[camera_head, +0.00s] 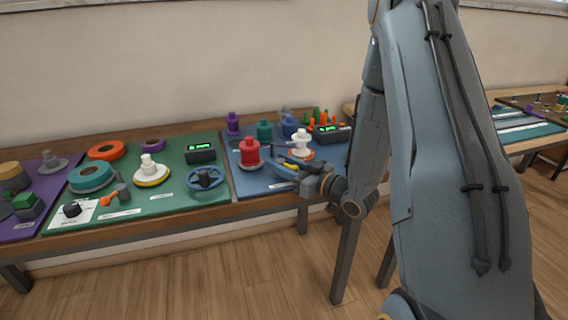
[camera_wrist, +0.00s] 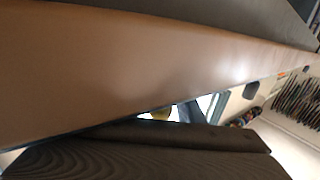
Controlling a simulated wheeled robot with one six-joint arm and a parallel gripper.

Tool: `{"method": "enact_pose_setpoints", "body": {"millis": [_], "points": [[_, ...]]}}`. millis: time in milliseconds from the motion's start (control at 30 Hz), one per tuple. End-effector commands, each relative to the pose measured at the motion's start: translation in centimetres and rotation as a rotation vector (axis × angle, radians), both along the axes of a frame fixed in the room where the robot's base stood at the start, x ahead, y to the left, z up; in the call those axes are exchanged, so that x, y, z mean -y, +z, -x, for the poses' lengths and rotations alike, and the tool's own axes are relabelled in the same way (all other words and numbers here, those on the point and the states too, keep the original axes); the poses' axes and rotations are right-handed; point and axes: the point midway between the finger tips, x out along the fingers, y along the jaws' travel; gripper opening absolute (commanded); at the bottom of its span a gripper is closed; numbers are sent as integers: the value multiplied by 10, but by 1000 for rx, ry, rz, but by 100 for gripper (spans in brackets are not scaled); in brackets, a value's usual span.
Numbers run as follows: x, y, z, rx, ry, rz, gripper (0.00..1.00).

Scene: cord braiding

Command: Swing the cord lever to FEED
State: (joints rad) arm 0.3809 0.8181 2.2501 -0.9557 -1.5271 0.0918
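A small lever with an orange end (camera_head: 108,201) and a grey knob sits on the front left of the green mat (camera_head: 160,198). It is the most lever-like thing I see, but I cannot read its label, so I cannot tell for sure that it is the cord lever or where FEED is. My gripper (camera_head: 290,175) is over the front of the blue mat (camera_head: 246,188), well to the right of this lever. Its fingers are small and mixed with yellow and dark parts there, so their opening is unclear. The wrist view shows mostly a close brown surface (camera_wrist: 130,70) and dark ribbed material.
A red spool (camera_head: 249,153) and a white spool (camera_head: 300,145) stand close to my gripper. A blue handwheel (camera_head: 205,178) and a yellow-rimmed white spool (camera_head: 150,172) stand between it and the orange lever. A purple mat (camera_head: 20,222) lies at far left. Floor in front is clear.

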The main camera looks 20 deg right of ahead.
Motion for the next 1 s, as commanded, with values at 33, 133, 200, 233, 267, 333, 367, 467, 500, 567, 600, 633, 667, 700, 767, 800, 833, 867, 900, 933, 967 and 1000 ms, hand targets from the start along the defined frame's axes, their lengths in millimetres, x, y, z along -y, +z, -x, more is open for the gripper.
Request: {"method": "enact_pose_setpoints", "body": {"millis": [33,133,200,233,267,333,367,467,500,567,600,633,667,700,767,800,833,867,900,933,967,1000], "points": [[0,0,0,0,0,0,34],[4,0,5,1,-1,1,34],[9,0,11,0,-2,1,34],[12,0,15,1,-4,0,34],[14,0,19,0,-4,-1,34],[21,0,29,1,-5,0,34],[24,0,34,0,-4,0,34],[32,0,47,0,-3,0,34],[35,0,52,-1,-4,-1,34],[38,-1,57,-1,-2,0,34],[40,0,60,-1,-3,-1,34],[41,0,62,-1,-2,-1,34],[41,0,63,-1,-1,-1,34],[42,0,64,0,0,0,34],[42,0,66,0,0,0,34],[42,0,66,0,1,0,34],[42,0,66,0,1,0,34],[42,0,66,0,1,0,34],[42,0,66,0,1,0,34],[42,0,66,0,1,0,34],[42,0,66,0,0,0,34],[42,0,66,0,0,0,34]]}}
